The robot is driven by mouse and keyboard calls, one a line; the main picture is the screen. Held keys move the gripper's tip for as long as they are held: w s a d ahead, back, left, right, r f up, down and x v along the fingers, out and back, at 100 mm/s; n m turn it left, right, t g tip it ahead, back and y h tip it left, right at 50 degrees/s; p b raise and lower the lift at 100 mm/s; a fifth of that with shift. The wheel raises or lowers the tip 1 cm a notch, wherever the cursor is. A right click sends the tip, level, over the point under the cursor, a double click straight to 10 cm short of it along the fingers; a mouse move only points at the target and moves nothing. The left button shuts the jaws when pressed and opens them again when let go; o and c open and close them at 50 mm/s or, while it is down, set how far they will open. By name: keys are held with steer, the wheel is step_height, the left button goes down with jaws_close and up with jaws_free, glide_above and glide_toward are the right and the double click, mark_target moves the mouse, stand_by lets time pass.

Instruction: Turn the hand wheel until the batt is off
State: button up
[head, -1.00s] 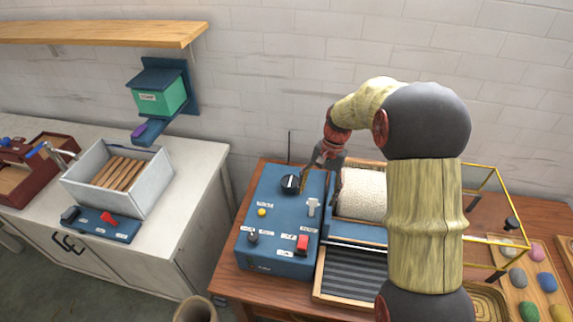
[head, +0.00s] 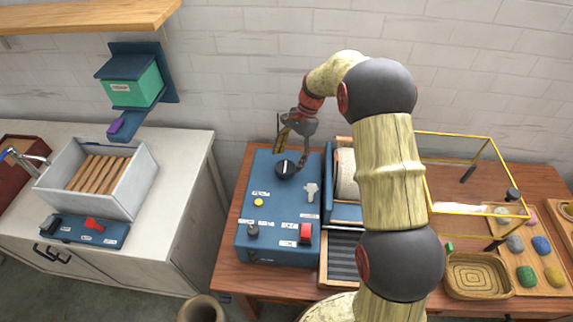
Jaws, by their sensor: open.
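The blue machine (head: 276,217) stands on the wooden table. On its top are a round black knob (head: 285,168), a pale lever (head: 311,191), a yellow button (head: 258,202), a small dark knob (head: 253,230) and a red switch (head: 305,232). The white drum (head: 346,172), with a fluffy-looking surface, sits to the right, partly hidden by my arm. My gripper (head: 280,148) is open above and just behind the black knob; I cannot tell whether it touches it. I cannot clearly make out a separate hand wheel.
A dark ridged tray (head: 342,268) lies before the drum. A gold-framed glass case (head: 470,209), a woven tray (head: 478,274) and a board of coloured stones (head: 530,276) are at right. A counter at left bears a grey sink-like box (head: 141,184). A green box (head: 134,86) hangs on the wall.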

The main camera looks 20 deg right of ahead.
mark_target(285, 171)
steer(key=shift+x, duration=1.4)
steer(key=shift+c, duration=0.9)
steer(key=c, duration=1)
